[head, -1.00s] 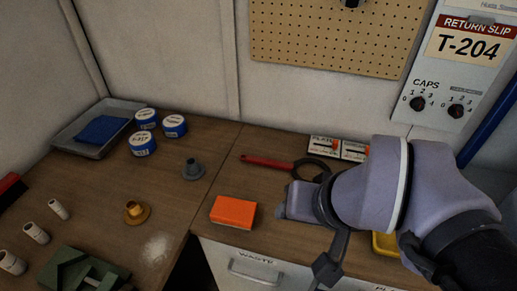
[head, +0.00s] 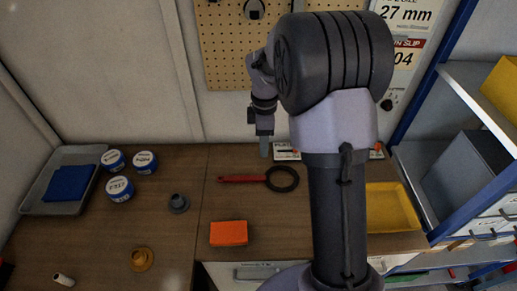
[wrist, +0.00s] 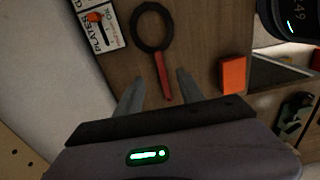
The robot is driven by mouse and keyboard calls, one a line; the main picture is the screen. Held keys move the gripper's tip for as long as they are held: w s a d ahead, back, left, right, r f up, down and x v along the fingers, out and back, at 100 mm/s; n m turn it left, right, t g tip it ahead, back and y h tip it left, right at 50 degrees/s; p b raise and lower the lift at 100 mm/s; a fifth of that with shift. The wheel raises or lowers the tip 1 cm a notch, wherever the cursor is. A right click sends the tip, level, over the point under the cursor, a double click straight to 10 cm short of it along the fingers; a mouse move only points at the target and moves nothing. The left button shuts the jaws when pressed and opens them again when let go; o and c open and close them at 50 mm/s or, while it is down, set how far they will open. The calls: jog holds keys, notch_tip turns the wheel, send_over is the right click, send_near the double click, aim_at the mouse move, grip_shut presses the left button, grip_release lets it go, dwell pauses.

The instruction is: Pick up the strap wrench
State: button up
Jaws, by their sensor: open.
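The strap wrench lies flat on the wooden bench, with a red handle (head: 243,179) pointing left and a black strap loop (head: 283,179) on the right. In the wrist view its black loop (wrist: 153,26) is farther off and its red handle (wrist: 163,84) runs toward the space between my fingers. My gripper (head: 264,150) points down above the back of the bench, near the wall side of the wrench. In the wrist view my gripper (wrist: 158,92) is open and empty, with one finger on each side of the handle's end. It appears to be above the wrench, apart from it.
An orange block (head: 229,233) sits in front of the wrench. A yellow tray (head: 391,208) is at the right. Cards (wrist: 100,27) lie near the wrench's loop. The pegboard (head: 225,45) rises behind.

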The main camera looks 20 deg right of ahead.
jog(key=b, duration=0.4)
send_over(263, 177)
jog(key=f, duration=1.2)
jog(key=shift+s+a+f, duration=0.1)
jog(key=shift+s+a, duration=0.1)
jog(key=shift+s, duration=0.1)
jog(key=f, duration=0.1)
jog(key=f+b, duration=0.1)
jog(key=f, duration=0.1)
jog(key=f+b, duration=0.1)
jog(key=f, duration=0.1)
jog(key=shift+w+d+f, duration=0.2)
jog(key=shift+w+d, duration=0.05)
jog(key=shift+w, duration=0.05)
jog(key=shift+r, duration=0.15)
jog(key=shift+c, duration=0.8)
grip_shut()
